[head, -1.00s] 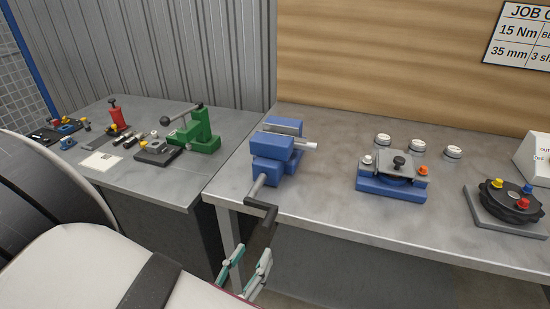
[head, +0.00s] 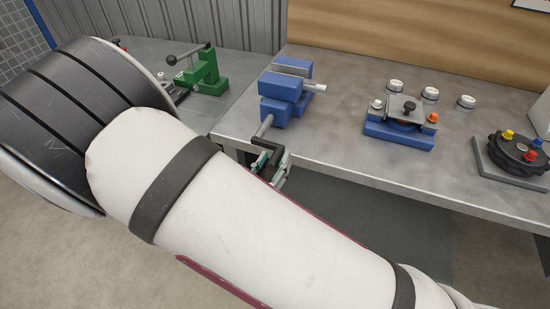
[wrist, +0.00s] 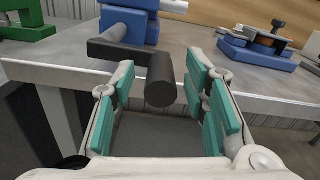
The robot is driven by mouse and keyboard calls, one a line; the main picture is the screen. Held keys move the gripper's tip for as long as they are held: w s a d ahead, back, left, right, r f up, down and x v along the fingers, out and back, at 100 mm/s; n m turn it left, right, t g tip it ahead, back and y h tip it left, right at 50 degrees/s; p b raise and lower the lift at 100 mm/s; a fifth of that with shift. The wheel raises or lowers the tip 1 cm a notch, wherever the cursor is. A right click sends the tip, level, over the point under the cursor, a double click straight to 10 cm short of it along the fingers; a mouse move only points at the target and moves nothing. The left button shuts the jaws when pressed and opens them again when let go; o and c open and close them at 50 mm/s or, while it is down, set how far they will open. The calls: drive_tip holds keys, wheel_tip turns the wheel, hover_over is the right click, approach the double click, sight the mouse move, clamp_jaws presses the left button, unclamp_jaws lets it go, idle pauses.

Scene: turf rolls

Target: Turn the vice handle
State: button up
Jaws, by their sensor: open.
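The blue vice (head: 286,92) stands at the front left of the right-hand bench, with a grey screw rod (head: 264,125) sticking out past the front edge. In the wrist view the vice body (wrist: 130,22) is at the top. Its dark crank handle (wrist: 118,52) runs right from the screw and ends in a round black grip (wrist: 160,80) pointing at the camera. My gripper (wrist: 162,88) is open, with its teal finger pads on the left and right of the grip. The grip lies between them, with gaps showing on both sides. In the head view my arm partly hides the gripper (head: 270,165).
The bench front edge (wrist: 60,72) runs just behind the crank. A blue fixture with a black knob (head: 400,125) and several white round pieces stand to the right. A black round fixture (head: 515,150) is at far right. A green press (head: 207,75) stands on the left bench.

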drive_tip(key=shift+w+d, duration=0.25)
drive_tip(key=shift+w, duration=0.35)
clamp_jaws()
